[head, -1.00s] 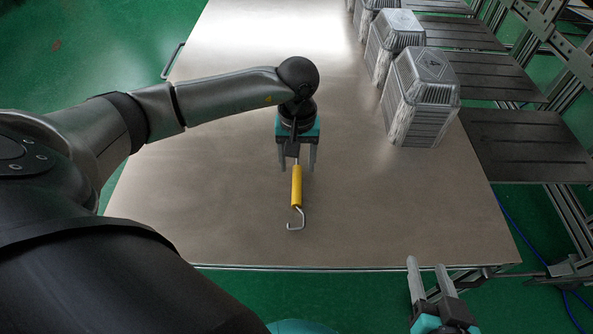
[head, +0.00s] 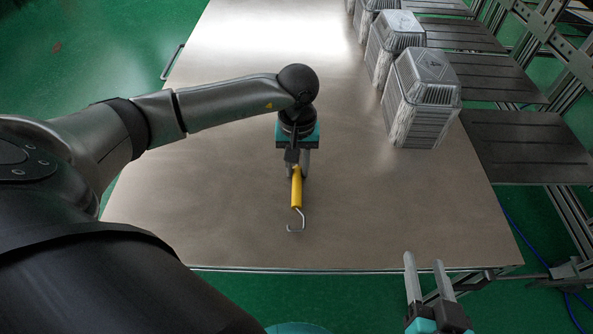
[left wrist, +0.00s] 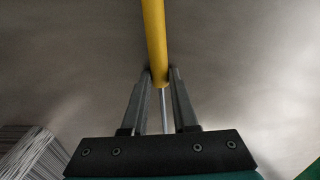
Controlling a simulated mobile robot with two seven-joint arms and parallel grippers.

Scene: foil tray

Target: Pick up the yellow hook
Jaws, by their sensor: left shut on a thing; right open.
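The yellow hook (head: 296,190) has a yellow handle and a bent metal end pointing toward the table's front edge. My left gripper (head: 298,172) is over the table, shut on the far part of the hook. In the left wrist view the yellow handle (left wrist: 155,40) runs up from between the fingertips (left wrist: 158,76), and a thin metal rod shows between the fingers. I cannot tell whether the hook touches the table. My right gripper (head: 424,262) is open and empty at the table's front edge, to the right.
Stacks of foil trays (head: 424,98) stand along the right side of the table (head: 200,215). Dark shelf panels (head: 525,147) on a metal frame lie beyond the right edge. The table's left and front areas are clear.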

